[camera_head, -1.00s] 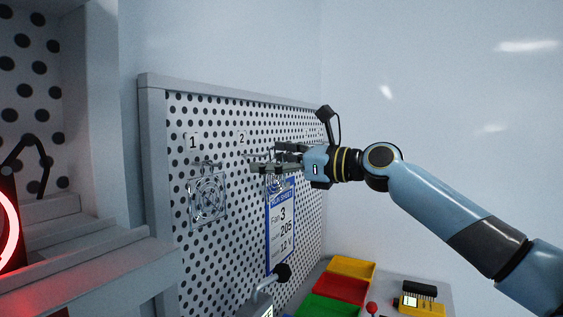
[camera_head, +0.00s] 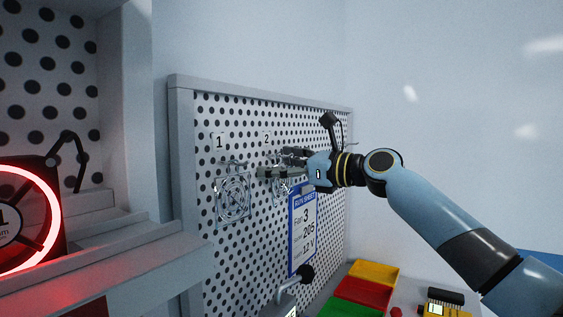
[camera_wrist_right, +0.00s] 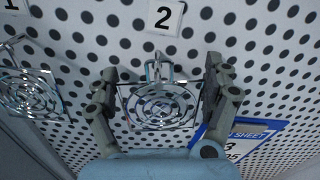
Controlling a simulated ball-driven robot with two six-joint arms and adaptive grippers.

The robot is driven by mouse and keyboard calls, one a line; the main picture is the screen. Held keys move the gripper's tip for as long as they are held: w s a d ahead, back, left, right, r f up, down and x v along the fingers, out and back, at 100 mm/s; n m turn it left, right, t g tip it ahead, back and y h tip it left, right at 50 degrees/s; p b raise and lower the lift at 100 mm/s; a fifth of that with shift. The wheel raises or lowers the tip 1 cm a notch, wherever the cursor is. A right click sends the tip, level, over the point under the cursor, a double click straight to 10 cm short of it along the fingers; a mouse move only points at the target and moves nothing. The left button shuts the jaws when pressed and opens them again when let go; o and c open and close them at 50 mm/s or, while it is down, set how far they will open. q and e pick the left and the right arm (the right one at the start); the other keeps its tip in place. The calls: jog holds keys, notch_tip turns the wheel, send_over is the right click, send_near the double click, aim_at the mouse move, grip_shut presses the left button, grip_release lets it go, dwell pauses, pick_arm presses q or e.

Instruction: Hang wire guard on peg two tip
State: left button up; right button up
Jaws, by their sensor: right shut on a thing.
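The wire guard (camera_wrist_right: 160,104), a square of metal with concentric rings, sits between the fingers of my right gripper (camera_wrist_right: 161,70) in the right wrist view. The gripper is shut on its sides. The guard's upper loop is around or right in front of peg two (camera_wrist_right: 157,68), below the label 2 (camera_wrist_right: 165,17); I cannot tell if it bears on the tip. In the head view my right gripper (camera_head: 277,164) is at the board under label 2, partly hiding the guard (camera_head: 280,188). My left gripper is not in view.
Another wire guard (camera_head: 233,198) hangs below label 1 (camera_head: 219,142) on the pegboard (camera_head: 255,235). A blue-edged run sheet (camera_head: 302,230) is right of the held guard. A black-knobbed lever (camera_head: 305,274) and coloured bins (camera_head: 363,291) are below. A red-lit fan (camera_head: 58,220) stands at left.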

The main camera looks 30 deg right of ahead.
dwell(0.4)
jog(key=o, duration=0.9)
jog(key=shift+c, duration=0.2)
jog(key=shift+s+d, duration=0.1)
jog(key=shift+s+d+f, duration=0.1)
jog(key=shift+s+d, duration=0.1)
jog(key=shift+s, duration=0.1)
jog(key=v, duration=1.1)
